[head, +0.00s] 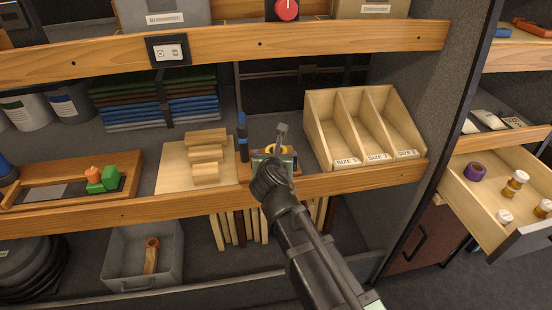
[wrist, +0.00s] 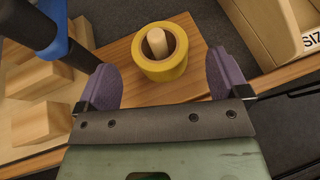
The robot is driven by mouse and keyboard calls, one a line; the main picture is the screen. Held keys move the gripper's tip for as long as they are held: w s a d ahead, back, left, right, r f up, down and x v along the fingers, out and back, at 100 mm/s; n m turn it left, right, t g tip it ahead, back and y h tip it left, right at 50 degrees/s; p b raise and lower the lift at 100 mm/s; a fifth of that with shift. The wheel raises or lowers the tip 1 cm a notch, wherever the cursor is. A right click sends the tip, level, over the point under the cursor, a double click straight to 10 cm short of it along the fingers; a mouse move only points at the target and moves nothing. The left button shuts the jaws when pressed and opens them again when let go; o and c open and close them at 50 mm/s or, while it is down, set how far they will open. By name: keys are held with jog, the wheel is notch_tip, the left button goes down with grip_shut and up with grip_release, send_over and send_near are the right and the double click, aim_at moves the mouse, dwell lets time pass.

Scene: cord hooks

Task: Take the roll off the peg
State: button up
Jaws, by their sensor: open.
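A yellow roll (wrist: 165,72) sits around a short wooden peg (wrist: 157,41) on a wooden board (wrist: 125,48). The peg's top shows through the roll's hole. My gripper (wrist: 161,62) is open, with its purple finger pads apart to the left and right of the roll and nearer the camera. I see no contact with the roll. In the head view my gripper (head: 273,156) is over the board on the middle shelf and hides most of the roll. Only a bit of yellow shows just behind it.
A blue and black upright tool (head: 242,138) stands close to the left of my gripper. Stacked wood blocks (head: 206,155) are farther left. A wooden bin with sloped compartments (head: 360,125) stands close on the right. An upper shelf edge (head: 230,42) runs above.

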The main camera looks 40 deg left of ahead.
jog(key=b+x, duration=0.2)
jog(key=x, duration=0.3)
jog(key=shift+w+a+f, duration=0.1)
jog(key=shift+f, duration=0.05)
jog(key=c, duration=1)
jog(key=shift+r, duration=0.25)
notch_tip(320, 180, up, 20)
jog(key=p, duration=2)
